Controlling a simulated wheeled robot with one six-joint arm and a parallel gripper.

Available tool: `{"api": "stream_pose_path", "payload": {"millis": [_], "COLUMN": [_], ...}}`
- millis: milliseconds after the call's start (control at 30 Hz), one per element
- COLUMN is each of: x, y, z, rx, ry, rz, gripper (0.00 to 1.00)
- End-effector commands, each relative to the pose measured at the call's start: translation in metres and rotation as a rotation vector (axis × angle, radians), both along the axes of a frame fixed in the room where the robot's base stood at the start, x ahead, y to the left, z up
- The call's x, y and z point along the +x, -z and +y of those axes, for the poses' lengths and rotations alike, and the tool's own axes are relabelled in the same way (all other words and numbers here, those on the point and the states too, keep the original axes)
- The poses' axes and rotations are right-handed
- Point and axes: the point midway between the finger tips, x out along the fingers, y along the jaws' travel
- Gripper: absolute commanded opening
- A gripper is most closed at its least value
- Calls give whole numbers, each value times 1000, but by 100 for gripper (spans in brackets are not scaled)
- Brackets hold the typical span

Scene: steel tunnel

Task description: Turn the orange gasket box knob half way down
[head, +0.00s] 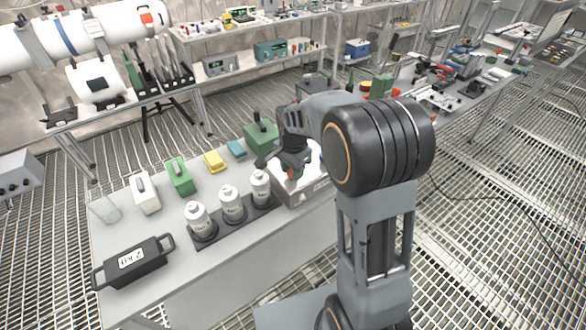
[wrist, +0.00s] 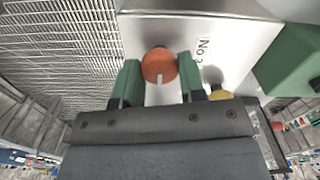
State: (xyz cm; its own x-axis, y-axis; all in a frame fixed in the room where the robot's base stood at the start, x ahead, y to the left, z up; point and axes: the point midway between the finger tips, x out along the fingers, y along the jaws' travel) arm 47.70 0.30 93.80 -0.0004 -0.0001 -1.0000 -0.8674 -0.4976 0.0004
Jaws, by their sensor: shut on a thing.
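The gasket box is a pale metal box (head: 300,196) at the right end of the bench in the head view. Its top face (wrist: 225,50) fills the upper middle of the wrist view, with black "No" lettering. The round orange knob (wrist: 158,65) has a white mark pointing toward the bottom of the wrist picture. My gripper (wrist: 158,72) is shut on the knob, one green finger on each side. In the head view my gripper (head: 292,162) is over the box and mostly hides the knob.
A green box (head: 261,135) stands just behind the gasket box. Three white bottles (head: 231,202) stand to its left, and a black case (head: 132,262) lies at the bench's left end.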

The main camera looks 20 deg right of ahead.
Motion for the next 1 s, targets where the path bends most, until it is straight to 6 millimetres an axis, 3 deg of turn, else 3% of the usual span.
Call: {"api": "stream_pose_path", "payload": {"millis": [467, 500, 700, 1000], "x": [1, 1, 0, 0], "y": [-1, -1, -1, -2], "z": [0, 0, 0, 0], "rx": [0, 0, 0, 0], "ry": [11, 11, 11, 10], "rz": [-4, -4, -2, -1], "gripper": [14, 40, 60, 63]}}
